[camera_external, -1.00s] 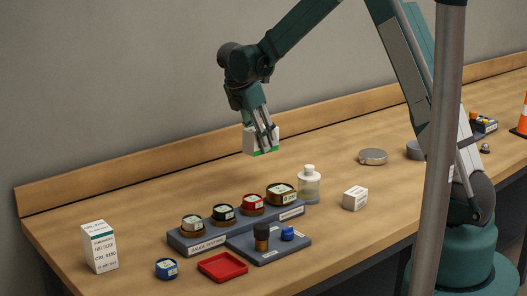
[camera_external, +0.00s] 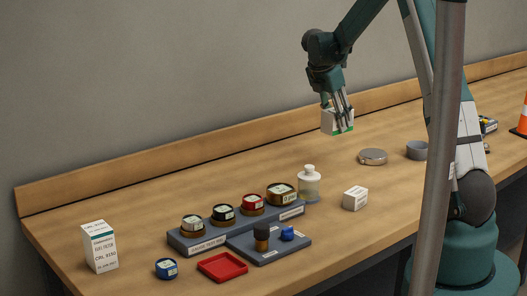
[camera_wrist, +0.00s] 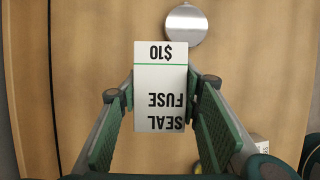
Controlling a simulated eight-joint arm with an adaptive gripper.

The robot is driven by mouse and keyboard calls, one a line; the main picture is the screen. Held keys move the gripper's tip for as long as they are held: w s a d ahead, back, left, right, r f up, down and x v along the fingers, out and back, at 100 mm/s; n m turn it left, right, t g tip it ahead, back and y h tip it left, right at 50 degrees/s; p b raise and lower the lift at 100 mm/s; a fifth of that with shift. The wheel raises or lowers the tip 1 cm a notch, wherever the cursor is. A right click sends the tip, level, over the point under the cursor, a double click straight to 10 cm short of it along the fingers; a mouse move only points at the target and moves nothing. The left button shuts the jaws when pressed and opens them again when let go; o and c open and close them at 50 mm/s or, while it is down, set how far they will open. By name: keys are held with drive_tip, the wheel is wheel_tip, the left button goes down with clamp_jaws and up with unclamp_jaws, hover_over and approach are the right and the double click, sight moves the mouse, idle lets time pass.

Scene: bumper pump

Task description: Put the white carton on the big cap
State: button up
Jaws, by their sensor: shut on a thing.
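My gripper (camera_external: 338,108) is shut on a white carton (camera_external: 337,123) and holds it in the air above the bench. The carton has a green line and print reading "SEAL FUSE $10", upside down in the wrist view (camera_wrist: 160,85). A finger is on each side of it. The big cap seems to be the flat round silver lid (camera_external: 373,156) lying on the bench, to the right of and below the held carton in the external view. In the wrist view the lid (camera_wrist: 186,25) is at the top, just beyond the carton's end.
A grey round piece (camera_external: 417,150) is right of the lid. A small white box (camera_external: 355,198) and a clear bottle (camera_external: 309,185) stand nearer. A rack of jars (camera_external: 190,244), a red tray (camera_external: 222,266) and a tall white box (camera_external: 100,247) are at left. Bench around the lid is clear.

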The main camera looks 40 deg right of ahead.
hover_over(377, 152)
drive_tip(key=a, duration=0.2)
drive_tip(key=shift+d+r, duration=0.1)
drive_tip(key=shift+r, duration=0.35)
drive_tip(key=shift+f, duration=3.15)
drive_tip(key=shift+f, duration=1.85)
drive_tip(key=shift+f, duration=0.1)
drive_tip(key=o, duration=1)
drive_tip(key=shift+o, duration=0.2)
